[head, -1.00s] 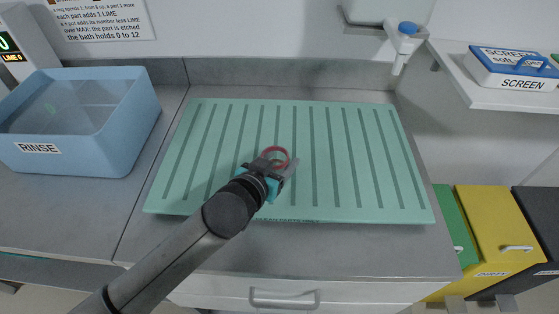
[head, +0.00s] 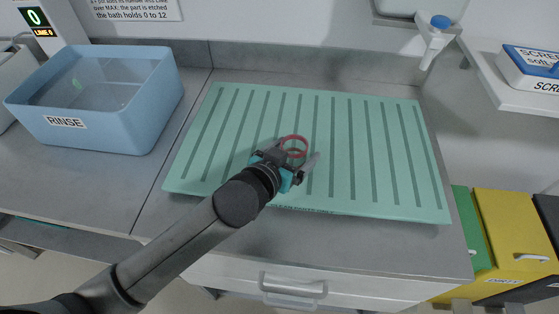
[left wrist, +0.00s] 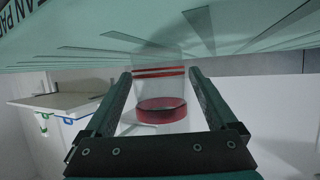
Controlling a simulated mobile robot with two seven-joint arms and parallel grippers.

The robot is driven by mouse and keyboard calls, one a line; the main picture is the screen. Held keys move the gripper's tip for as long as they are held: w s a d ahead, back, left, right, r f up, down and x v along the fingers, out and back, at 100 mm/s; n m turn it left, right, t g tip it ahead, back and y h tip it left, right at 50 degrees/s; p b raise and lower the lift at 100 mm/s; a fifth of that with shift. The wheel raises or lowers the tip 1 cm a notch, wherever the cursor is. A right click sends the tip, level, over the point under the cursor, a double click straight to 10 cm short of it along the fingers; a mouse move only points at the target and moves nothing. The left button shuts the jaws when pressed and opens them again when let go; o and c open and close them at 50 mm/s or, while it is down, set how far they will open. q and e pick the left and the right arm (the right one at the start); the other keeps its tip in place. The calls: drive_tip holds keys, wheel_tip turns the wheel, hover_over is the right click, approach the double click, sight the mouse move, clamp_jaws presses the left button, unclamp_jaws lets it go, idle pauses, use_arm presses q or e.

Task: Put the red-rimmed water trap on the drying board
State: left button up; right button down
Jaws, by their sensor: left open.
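The red-rimmed water trap (head: 295,146) is on the green drying board (head: 355,195), near its middle. In the left wrist view the water trap (left wrist: 160,106) is a clear cup with a red rim and red bands, between the two fingers. My left gripper (head: 292,160) is open around the trap, with a finger on each side and gaps visible between fingers and trap. The trap's base is partly hidden by the gripper in the head view. My right gripper is not in view.
A blue RINSE tub (head: 120,118) with liquid stands left of the board. A tap (head: 434,42) hangs over the back right. A shelf with a SCREEN box (head: 530,65) is at the right. Yellow (head: 510,235) and green bins stand below. The rest of the board is clear.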

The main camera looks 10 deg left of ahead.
use_arm(q)
drive_tip(key=p+v, duration=0.1)
drive_tip(key=v, duration=0.9)
drive_tip(key=shift+s+a+r, duration=0.1)
drive_tip(key=shift+s+r, duration=0.05)
drive_tip(key=shift+s, duration=0.05)
idle(1.5)
